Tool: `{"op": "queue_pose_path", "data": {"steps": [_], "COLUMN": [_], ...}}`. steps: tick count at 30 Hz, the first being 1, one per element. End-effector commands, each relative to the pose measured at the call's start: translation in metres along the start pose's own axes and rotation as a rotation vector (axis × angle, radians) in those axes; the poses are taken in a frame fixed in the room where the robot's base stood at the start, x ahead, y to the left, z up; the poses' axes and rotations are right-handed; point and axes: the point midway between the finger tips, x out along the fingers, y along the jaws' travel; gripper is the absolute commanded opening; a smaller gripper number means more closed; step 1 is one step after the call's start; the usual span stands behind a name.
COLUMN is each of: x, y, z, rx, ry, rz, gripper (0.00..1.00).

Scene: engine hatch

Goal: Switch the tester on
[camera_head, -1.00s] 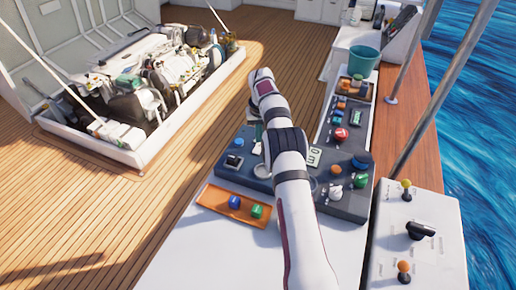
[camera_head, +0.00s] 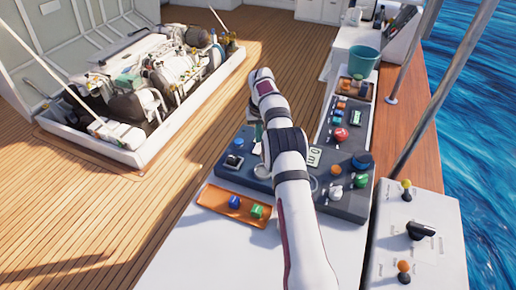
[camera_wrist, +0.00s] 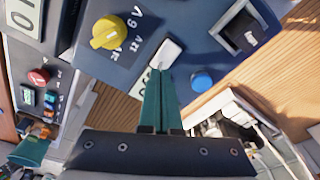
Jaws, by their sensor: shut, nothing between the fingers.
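The tester is a dark blue-grey box (camera_head: 224,172) on the white bench; its panel (camera_wrist: 200,50) fills the top of the wrist view. On the panel are a yellow knob (camera_wrist: 107,33) marked 6 V and 12 V, a white rectangular piece (camera_wrist: 168,50), a blue button (camera_wrist: 202,80) and a black switch (camera_wrist: 241,35) in a square frame. My gripper (camera_wrist: 160,72) is shut and empty, its green fingertips at the lower edge of the white piece. I cannot tell whether they touch it. The fingers partly cover a white label beside it. In the head view my arm hides part of the tester.
An orange tray (camera_head: 212,207) with a blue and a green button lies in front of the tester. A control strip (camera_head: 350,118) with several coloured buttons runs behind it. A teal bucket (camera_head: 364,61) stands farther back. The open engine hatch (camera_head: 142,157) is at left.

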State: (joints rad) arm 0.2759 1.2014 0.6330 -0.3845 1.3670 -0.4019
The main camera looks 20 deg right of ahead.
Motion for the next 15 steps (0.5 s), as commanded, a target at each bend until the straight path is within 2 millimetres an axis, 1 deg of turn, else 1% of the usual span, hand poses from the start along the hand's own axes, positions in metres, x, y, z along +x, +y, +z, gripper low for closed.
{"op": "queue_pose_path", "data": {"steps": [15], "x": [0.0053], "y": [0.0001], "z": [0.0007], "rx": [0.0], "ry": [0.0], "rz": [0.0], "gripper": [0.0]}}
